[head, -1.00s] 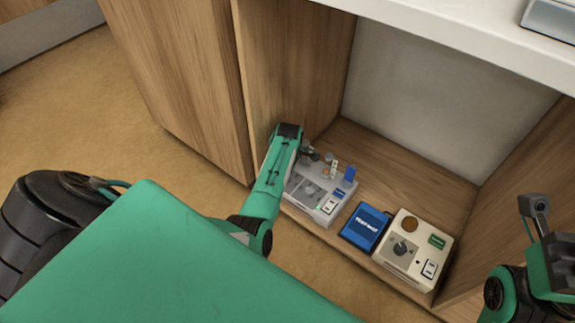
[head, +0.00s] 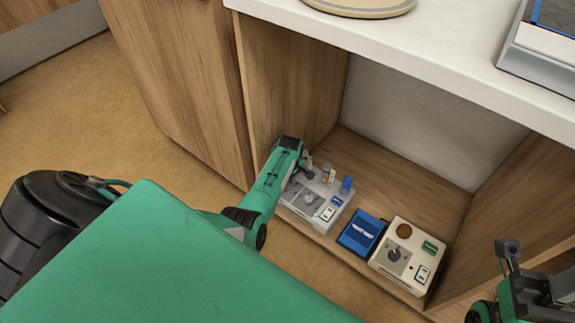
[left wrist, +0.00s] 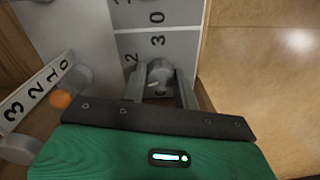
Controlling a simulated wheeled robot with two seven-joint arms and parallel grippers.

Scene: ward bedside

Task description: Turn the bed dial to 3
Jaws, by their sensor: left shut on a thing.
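A grey control box (head: 328,217) stands on the open lower shelf, at the end of my left arm. My left gripper (left wrist: 160,82) is shut on a round grey knob (left wrist: 160,67), one finger on each side. A panel beyond the knob carries the numbers 2, 3 and 0. A small pale mark shows on the knob; I cannot tell which number it points to. In the head view the left gripper (head: 301,171) is at the box's back left, its grip partly hidden by the arm. My right gripper (head: 535,285) is at the lower right, its jaws unclear.
A blue box (head: 362,233) and a cream box with a dark knob (head: 407,262) stand right of the grey box. In the left wrist view, a 0-to-3 scale (left wrist: 37,92) and an orange ball (left wrist: 60,98) are at left. Wooden walls and a white top (head: 420,55) enclose the shelf.

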